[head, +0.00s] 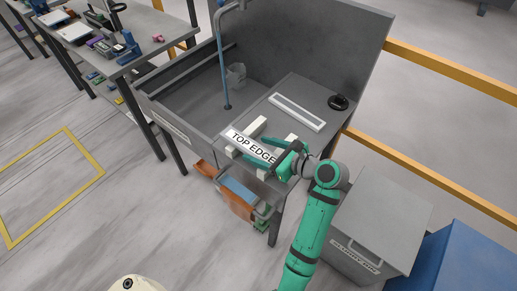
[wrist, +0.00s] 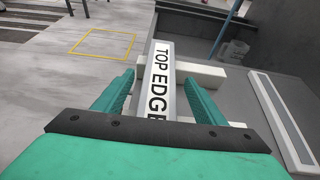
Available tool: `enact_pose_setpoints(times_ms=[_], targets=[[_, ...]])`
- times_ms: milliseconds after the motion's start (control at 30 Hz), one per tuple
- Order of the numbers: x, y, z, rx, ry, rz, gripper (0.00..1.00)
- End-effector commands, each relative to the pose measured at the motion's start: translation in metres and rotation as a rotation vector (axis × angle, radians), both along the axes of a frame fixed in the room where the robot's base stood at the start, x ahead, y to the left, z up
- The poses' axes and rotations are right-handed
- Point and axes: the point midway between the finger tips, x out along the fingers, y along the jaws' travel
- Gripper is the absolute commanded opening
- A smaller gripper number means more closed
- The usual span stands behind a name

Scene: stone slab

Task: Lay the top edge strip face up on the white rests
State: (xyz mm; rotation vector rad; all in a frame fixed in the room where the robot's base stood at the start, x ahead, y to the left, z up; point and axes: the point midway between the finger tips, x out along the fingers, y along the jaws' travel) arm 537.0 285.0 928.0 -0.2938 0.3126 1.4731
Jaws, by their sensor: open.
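The top edge strip (head: 250,146) is a white bar lettered TOP EDGE, lying with its lettering up. It lies across the white rests (head: 257,127), pale blocks on the grey slab top. In the wrist view the strip (wrist: 161,75) runs lengthwise between my fingers, and a white rest (wrist: 207,73) shows beyond it to the right. My gripper (head: 262,150) is at the strip's near end. In the wrist view my gripper (wrist: 160,82) is open, with a finger on each side of the strip. The strip's near end is hidden behind my gripper body.
A white framed strip (head: 297,112) and a black round object (head: 338,102) lie on the slab top. A blue post (head: 222,65) and a grey cup (head: 236,75) stand in the sink basin.

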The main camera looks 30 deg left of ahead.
Motion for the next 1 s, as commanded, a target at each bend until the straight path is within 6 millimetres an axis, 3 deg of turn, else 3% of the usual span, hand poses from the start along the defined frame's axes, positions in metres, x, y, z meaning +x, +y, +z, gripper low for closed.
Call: enact_pose_setpoints(times_ms=[500, 700, 1000], targets=[[-0.006, -0.08, 0.033, 0.0, -0.003, -0.002, 0.65], [-0.007, -0.091, 0.038, 0.001, -0.002, 0.0, 0.65], [-0.007, -0.092, 0.038, 0.0, -0.002, 0.001, 0.65]])
